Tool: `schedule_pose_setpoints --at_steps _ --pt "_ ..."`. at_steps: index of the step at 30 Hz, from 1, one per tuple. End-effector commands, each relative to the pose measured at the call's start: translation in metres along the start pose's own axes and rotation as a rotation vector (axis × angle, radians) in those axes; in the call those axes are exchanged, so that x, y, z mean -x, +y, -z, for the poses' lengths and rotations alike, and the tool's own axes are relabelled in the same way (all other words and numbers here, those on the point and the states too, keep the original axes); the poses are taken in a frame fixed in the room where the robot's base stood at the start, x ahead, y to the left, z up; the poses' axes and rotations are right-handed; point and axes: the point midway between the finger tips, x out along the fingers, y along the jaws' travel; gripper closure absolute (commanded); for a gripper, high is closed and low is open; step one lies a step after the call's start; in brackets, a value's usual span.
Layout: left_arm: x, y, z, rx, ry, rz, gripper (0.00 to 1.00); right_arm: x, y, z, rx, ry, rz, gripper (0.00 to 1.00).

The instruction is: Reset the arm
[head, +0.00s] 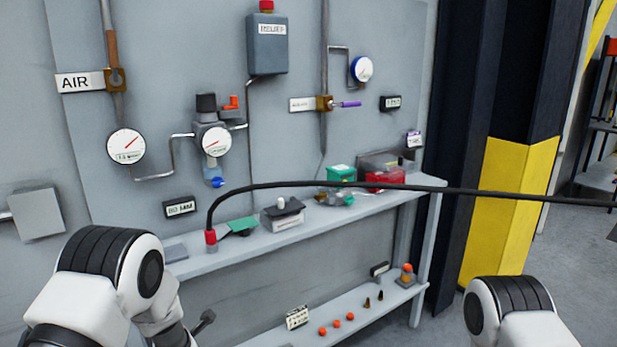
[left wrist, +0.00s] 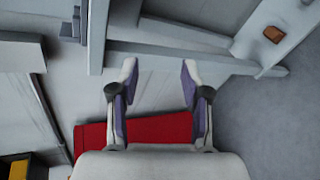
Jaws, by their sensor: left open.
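My left arm (head: 110,285) comes in at the lower left of the head view, bent and in front of the shelf. A dark fingertip-like part shows at its lower end; most of that gripper is hidden or out of frame. In the left wrist view my left gripper (left wrist: 158,78) is open and empty, its two purple-lined fingers apart above the floor near grey frame legs. A red thing (left wrist: 150,130) lies beyond the fingers, partly hidden by the gripper body. My right arm (head: 505,310) shows only its upper links at the lower right; its gripper is out of view.
The lower shelf (head: 270,340) holds small orange parts. A yellow-black column (head: 508,200) stands at right.

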Motion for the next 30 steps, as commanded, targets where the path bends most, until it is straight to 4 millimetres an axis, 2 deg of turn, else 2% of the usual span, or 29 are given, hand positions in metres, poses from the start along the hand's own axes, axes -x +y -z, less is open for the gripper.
schedule_pose_setpoints --at_steps 1,4,6,8,9,11,13,15,17,18,21,30 --pt "0.007 -0.037 0.032 -0.140 0.016 0.087 0.53 0.000 0.000 0.000 0.000 0.000 0.000 0.39" --pt "0.033 -0.104 0.089 -0.449 0.001 0.276 0.53 0.000 0.000 0.000 0.000 0.000 0.000 0.39" --pt "0.061 -0.145 0.129 -0.673 -0.040 0.420 0.53 0.000 0.000 0.000 0.000 0.000 0.000 0.39" --pt "0.092 -0.176 0.164 -0.870 -0.100 0.551 0.53 0.000 0.000 0.000 0.000 0.000 0.000 0.39" --pt "0.115 -0.193 0.185 -1.005 -0.159 0.640 0.53 0.000 0.000 0.000 0.000 0.000 0.000 0.39" --pt "0.156 -0.215 0.215 -1.213 -0.281 0.773 0.53 0.000 0.000 0.000 0.000 0.000 0.000 0.39" --pt "0.209 -0.230 0.244 -1.475 -0.502 0.913 0.53 0.000 0.000 0.000 0.000 0.000 0.000 0.39" --pt "0.258 -0.235 0.260 -1.730 -0.791 0.984 0.53 0.000 0.000 0.000 0.000 0.000 0.000 0.39" --pt "0.280 -0.237 0.265 -1.890 -0.999 0.979 0.53 0.000 0.000 0.000 0.000 0.000 0.000 0.39" --pt "0.284 -0.239 0.265 -1.971 -1.097 0.950 0.53 0.000 0.000 0.000 0.000 0.000 0.000 0.39" --pt "0.286 -0.240 0.265 -2.089 -1.213 0.899 0.53 0.000 0.000 0.000 0.000 0.000 0.000 0.39" --pt "0.284 -0.240 0.264 -2.121 -1.236 0.879 0.53 0.000 0.000 0.000 0.000 0.000 0.000 0.39"
